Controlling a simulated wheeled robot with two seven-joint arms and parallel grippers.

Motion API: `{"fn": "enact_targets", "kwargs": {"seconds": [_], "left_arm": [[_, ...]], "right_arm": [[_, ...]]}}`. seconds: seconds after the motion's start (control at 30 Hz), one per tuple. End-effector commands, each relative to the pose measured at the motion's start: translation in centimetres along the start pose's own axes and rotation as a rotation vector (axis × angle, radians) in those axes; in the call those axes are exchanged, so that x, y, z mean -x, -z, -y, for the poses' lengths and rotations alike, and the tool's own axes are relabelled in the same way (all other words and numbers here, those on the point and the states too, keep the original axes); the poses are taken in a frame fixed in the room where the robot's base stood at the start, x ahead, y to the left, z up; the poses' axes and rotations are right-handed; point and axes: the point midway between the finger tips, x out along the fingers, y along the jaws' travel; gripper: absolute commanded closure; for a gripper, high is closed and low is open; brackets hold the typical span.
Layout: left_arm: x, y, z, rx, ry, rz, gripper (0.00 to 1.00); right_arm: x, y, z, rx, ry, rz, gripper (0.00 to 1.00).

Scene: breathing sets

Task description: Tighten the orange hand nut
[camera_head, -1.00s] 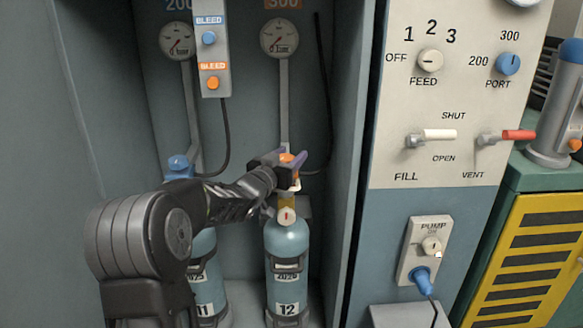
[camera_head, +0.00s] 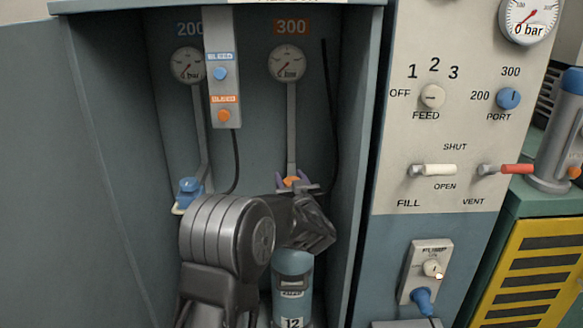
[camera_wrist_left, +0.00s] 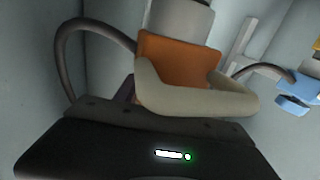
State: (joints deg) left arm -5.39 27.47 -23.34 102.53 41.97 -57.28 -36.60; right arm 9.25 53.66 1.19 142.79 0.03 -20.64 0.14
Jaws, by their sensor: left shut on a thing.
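The orange hand nut (camera_head: 291,181) sits at the lower end of the 300 hose, above cylinder 12 (camera_head: 292,274). My left gripper (camera_head: 292,186) reaches up to it from below, and my arm hides the cylinder's valve and neck. The left gripper is shut on the nut. My right gripper is in no view.
A blue nut (camera_head: 190,186) hangs on the 200 hose to the left; it also shows in the left wrist view (camera_wrist_left: 297,84). The bleed-button box (camera_head: 222,70) hangs above. The cabinet's right wall (camera_head: 358,180) is close, with the valve panel (camera_head: 440,140) beyond.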

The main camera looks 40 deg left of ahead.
Motion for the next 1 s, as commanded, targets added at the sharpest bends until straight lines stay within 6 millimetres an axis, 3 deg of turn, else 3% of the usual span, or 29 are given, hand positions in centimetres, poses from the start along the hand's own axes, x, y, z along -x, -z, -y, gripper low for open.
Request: {"fn": "enact_targets", "kwargs": {"seconds": [0.13,0.57,0.6,0.83,1.0], "left_arm": [[-0.04,0.36,0.00,0.001,0.037,-0.005,0.93],[-0.10,0.33,0.13,0.004,0.052,-0.008,0.93],[-0.11,0.34,0.13,0.004,0.052,-0.009,0.51],[-0.08,0.22,0.14,0.004,0.052,-0.006,0.32],[-0.07,0.16,0.15,0.003,0.052,-0.005,0.31]], "right_arm": [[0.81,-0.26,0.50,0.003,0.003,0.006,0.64],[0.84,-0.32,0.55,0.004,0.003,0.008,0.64],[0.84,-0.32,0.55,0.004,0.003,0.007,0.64],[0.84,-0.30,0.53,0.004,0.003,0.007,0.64],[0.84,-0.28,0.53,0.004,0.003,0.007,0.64]]}}
